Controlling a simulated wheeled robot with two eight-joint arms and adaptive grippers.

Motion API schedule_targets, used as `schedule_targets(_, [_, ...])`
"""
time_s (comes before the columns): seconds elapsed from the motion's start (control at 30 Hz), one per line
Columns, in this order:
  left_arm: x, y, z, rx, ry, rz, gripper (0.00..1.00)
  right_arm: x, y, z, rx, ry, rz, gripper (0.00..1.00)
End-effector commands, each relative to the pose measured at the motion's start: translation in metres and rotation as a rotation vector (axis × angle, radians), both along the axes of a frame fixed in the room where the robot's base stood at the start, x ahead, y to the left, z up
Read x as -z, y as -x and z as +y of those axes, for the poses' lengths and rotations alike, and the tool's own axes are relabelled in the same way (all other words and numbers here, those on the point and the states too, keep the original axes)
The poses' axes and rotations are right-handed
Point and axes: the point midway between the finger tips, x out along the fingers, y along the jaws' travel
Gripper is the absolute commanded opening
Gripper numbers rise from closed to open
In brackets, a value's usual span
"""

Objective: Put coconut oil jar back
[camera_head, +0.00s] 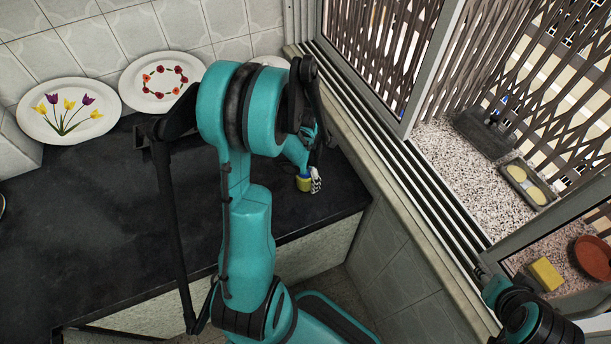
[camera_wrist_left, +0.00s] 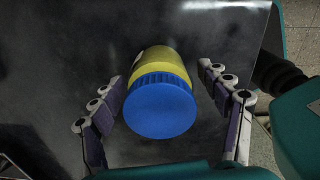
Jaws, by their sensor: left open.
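The coconut oil jar, with a yellow body and blue lid, stands on the dark counter near its right edge. In the left wrist view the jar (camera_wrist_left: 160,108) is large, its lid facing the camera. In the head view only a small part of the jar (camera_head: 304,184) shows below my left arm. My left gripper (camera_wrist_left: 161,74) is open, one finger on each side of the jar, with visible gaps on both sides. In the head view a finger of it shows just right of the jar. My right gripper is not in view; only part of my right arm shows at lower right.
A tulip plate (camera_head: 69,112) and a flower-ring plate (camera_head: 161,82) lean on the tiled wall; a third is mostly hidden. The dark counter (camera_head: 100,215) is clear at left. A window frame borders it at right. Outside are a tray (camera_head: 527,184), yellow sponge (camera_head: 545,274) and reddish bowl (camera_head: 594,258).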

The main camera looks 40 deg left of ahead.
Motion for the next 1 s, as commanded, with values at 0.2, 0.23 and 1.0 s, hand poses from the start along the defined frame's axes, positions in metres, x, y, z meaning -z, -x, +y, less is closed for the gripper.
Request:
schedule_targets(0.2, [-0.037, 0.000, 0.000, 0.000, 0.000, 0.000, 0.76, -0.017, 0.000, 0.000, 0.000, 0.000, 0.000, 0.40])
schedule_targets(0.23, [-0.045, 0.000, 0.000, 0.000, 0.000, 0.000, 0.76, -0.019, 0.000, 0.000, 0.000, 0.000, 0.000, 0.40])
schedule_targets(1.0, [-0.170, 0.006, -0.052, 0.719, -0.100, -0.128, 0.76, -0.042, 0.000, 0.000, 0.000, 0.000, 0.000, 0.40])
